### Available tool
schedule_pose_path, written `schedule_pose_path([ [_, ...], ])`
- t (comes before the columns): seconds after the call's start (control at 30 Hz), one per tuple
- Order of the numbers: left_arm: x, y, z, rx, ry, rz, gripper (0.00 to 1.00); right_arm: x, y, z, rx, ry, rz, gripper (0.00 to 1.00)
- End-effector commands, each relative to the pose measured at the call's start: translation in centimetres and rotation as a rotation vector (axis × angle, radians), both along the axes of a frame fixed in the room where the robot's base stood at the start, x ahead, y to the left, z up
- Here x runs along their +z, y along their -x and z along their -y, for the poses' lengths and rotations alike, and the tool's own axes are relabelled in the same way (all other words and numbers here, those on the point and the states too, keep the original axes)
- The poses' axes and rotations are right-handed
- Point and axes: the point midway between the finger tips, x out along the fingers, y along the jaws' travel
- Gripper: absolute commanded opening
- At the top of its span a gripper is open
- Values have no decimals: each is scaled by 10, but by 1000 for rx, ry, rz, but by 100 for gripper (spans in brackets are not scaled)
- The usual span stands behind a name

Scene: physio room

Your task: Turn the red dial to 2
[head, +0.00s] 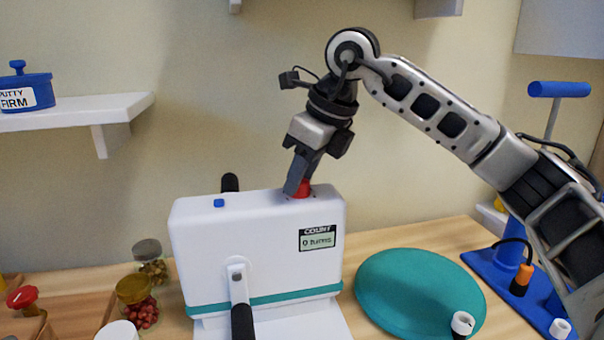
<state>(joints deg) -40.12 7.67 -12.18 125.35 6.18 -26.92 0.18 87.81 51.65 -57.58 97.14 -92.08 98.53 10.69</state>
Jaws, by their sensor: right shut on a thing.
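The red dial (302,191) sits on top of a white machine (205,250), near its right end. My right gripper (298,186) reaches down from above and is shut on the red dial; its fingers hide much of the dial. The number markings around the dial are too small to read. The machine's front has a display (318,238) that reads "COUNT" and "0 turns". My left gripper is not in view.
The machine has a crank with a black handle (242,322) in front and a small blue button (219,203) on top. Jars (137,300) stand left. A teal disc (415,290) and a blue stand (508,262) are right. A shelf (75,112) holds a blue putty pot (25,92).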

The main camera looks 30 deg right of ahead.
Motion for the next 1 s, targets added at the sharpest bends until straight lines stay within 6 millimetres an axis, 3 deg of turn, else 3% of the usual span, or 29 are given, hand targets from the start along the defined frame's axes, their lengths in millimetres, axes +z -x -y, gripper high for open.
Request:
schedule_pose_path([
  [0.63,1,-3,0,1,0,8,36,1,0,0,-55,0,1,7],
  [0.67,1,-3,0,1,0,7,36,1,0,0,-55,0,1,33],
  [0.73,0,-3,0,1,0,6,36,1,0,0,-55,0,1,52],
  [1.0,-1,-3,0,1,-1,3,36,1,0,0,-54,0,0,52],
])
